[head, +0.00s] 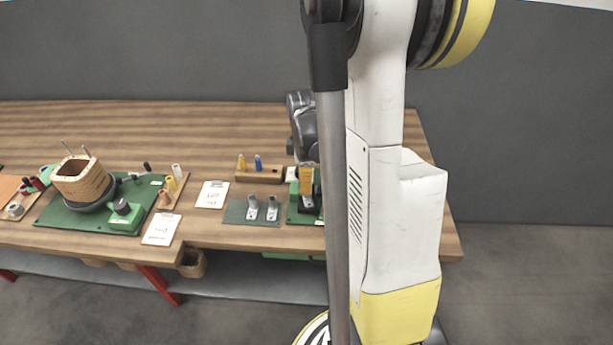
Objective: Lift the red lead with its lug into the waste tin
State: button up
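My gripper (305,152) is at the right part of the bench, pointing down above a green block (295,211). My own arm hides much of it, and its fingertips do not show clearly. A yellow piece (307,178) with a grey end shows just below it; I cannot tell whether they touch. I cannot make out a red lead. Two grey lug-like pieces, one (252,208) left of the other (272,208), stand on a grey-green mat left of the gripper. A brown round container (193,264) is below the bench's front edge; I cannot tell whether it is the waste tin.
A wooden rack (270,175) holds a yellow and a blue upright piece. White cards (212,195) lie on the wooden bench (190,115). The bench's back strip is clear.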

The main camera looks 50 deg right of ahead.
grip_shut()
notch_tip(320, 180, up, 11)
jog(key=p, duration=0.8)
jog(key=shift+r, duration=0.15)
dwell(0.3)
